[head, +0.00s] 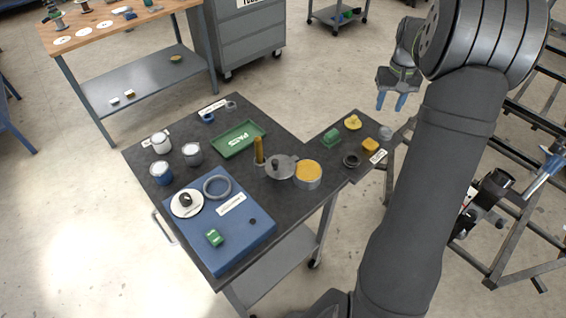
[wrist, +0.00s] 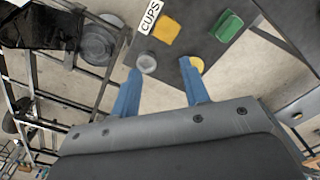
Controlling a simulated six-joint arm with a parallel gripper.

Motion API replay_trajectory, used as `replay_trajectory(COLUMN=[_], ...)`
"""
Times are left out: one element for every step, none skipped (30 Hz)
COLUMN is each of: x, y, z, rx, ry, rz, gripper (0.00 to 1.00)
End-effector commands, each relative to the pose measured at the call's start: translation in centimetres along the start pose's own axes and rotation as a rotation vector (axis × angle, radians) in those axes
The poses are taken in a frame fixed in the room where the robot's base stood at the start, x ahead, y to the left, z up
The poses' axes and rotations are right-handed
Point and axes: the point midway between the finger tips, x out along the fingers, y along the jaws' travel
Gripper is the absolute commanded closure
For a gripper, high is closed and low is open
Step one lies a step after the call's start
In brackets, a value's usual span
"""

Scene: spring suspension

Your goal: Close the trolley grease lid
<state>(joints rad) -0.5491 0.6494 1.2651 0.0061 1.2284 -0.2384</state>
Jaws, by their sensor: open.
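The grease pot (head: 308,181) stands on the dark trolley top, near its right side, with orange-yellow grease showing in its open mouth. The grey lid (head: 281,166) with a small knob lies off the mouth, at the pot's left; whether it is hinged to the pot is too small to tell. My gripper (head: 391,102) is open and empty, its blue fingers pointing down, up and to the right of the pot and beyond the trolley's side shelf. Its fingers also show in the wrist view (wrist: 160,70), where neither pot nor lid is seen.
The side shelf holds a green block (head: 331,137), yellow parts (head: 353,122), a black ring (head: 351,160) and a cups label (wrist: 151,17). A brown upright handle (head: 259,150) stands just left of the lid. A green tray (head: 238,138), several cans and a blue case (head: 232,240) occupy the trolley's left.

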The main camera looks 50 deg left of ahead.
Motion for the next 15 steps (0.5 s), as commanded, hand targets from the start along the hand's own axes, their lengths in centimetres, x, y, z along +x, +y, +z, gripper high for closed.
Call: replay_trajectory(x=[0.0,0.0,0.0,0.0,0.1,0.1,0.2,0.2,0.2,0.3,0.3,0.3,0.3,0.4,0.4], y=[-0.1,-0.2,-0.7,-1.2,-2.0,-3.3,-4.6,-6.0,-8.2,-10.0,-11.8,-14.3,-16.1,-17.9,-20.3], z=[0.0,-0.1,-0.1,-0.2,-0.3,-0.6,-0.7,-0.8,-1.0,-1.0,-1.0,-0.9,-0.8,-0.6,-0.2], rx=[-0.001,-0.003,-0.009,-0.015,-0.025,-0.041,-0.056,-0.072,-0.099,-0.119,-0.14,-0.169,-0.19,-0.21,-0.238], ry=[0.0,-0.001,-0.004,-0.007,-0.012,-0.02,-0.028,-0.038,-0.051,-0.062,-0.075,-0.09,-0.103,-0.115,-0.132], rz=[0.0,0.0,-0.001,-0.001,-0.002,-0.003,-0.004,-0.005,-0.005,-0.005,-0.004,-0.002,0.0,0.002,0.006], gripper=[0.68,0.74,0.81,0.87,0.93,1.0,1.0,1.0,1.0,1.0,1.0,1.0,1.0,1.0,1.0])
